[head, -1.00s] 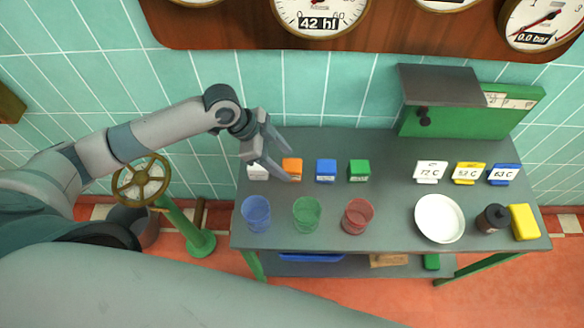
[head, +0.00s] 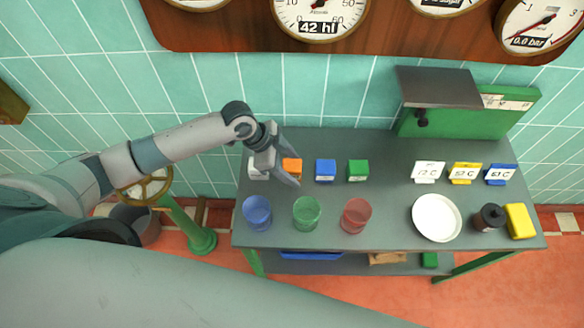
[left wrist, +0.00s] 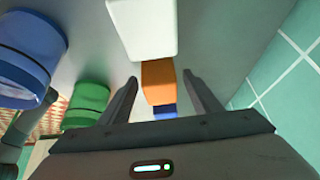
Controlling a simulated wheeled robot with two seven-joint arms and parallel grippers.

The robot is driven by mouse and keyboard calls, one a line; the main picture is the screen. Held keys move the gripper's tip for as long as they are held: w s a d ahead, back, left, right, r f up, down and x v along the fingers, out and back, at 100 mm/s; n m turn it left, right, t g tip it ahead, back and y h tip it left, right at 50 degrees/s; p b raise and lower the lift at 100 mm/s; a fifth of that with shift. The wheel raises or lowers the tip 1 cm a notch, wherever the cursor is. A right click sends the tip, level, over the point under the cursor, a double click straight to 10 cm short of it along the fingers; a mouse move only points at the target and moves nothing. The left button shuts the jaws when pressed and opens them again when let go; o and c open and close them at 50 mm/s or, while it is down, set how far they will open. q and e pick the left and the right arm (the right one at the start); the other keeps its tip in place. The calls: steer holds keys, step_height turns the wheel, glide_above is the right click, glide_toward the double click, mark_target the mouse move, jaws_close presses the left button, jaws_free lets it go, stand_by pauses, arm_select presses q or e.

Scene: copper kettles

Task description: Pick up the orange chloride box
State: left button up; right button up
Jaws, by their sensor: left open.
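The orange box (head: 292,164) stands on the grey table in a row between a white box (head: 256,170) and a blue box (head: 325,170). In the left wrist view the orange box (left wrist: 158,80) shows ahead, in the gap between the two open fingers (left wrist: 160,98). The white box (left wrist: 145,28) is just above it and the blue box (left wrist: 164,111) below it. My right gripper is not in view.
A green box (head: 358,170) stands right of the blue one. Blue (head: 257,212), green (head: 306,213) and red (head: 356,215) cups stand in front. A white dish (head: 436,218), a dark bottle (head: 489,218) and label stands are farther right. A tiled wall (head: 330,100) is behind.

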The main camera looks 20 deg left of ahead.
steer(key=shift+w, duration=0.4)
arm_select(q)
steer(key=c, duration=1.3)
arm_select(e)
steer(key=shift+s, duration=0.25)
arm_select(q)
steer(key=shift+r, duration=0.15)
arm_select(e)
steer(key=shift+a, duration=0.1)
